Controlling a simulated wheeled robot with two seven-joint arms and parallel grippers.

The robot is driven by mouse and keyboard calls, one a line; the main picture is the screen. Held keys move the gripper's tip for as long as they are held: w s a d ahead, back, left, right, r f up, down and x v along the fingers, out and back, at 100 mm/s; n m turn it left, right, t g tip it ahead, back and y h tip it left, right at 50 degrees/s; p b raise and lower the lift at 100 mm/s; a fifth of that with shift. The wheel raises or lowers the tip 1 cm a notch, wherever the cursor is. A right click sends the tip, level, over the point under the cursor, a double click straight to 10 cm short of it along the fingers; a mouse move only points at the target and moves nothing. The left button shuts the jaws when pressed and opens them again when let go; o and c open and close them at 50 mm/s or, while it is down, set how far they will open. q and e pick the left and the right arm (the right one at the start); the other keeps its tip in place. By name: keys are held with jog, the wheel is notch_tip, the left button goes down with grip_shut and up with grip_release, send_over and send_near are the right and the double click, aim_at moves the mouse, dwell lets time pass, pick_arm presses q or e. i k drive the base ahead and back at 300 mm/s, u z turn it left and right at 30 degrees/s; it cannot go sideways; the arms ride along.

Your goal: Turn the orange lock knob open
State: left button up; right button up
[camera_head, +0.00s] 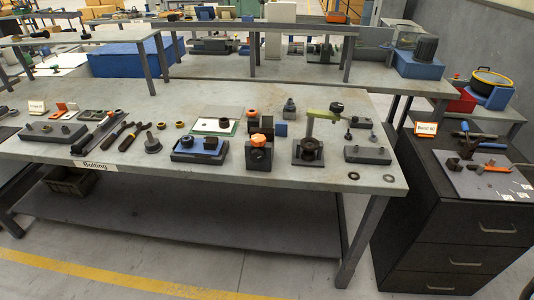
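The orange knob (258,140) sits on top of a dark block-shaped fixture (258,158) near the front middle of the workbench. It faces up and forward, and its exact turn angle is too small to tell. A press-like device with a green lever arm (322,116) and a dark base (308,152) stands just to its right. Neither of my grippers is in view.
The grey workbench (230,178) has a clear front strip. A blue-topped fixture (183,155) stands left of the knob, and a dark block (367,155) stands right of the press. Pliers-like tools (130,131) lie further left. A black drawer cabinet (450,225) stands at the right.

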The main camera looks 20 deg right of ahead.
aim_at(257, 140)
jog(key=k, duration=0.8)
jog(key=z, duration=0.7)
jog(key=i, duration=1.5)
jog(key=u, duration=0.8)
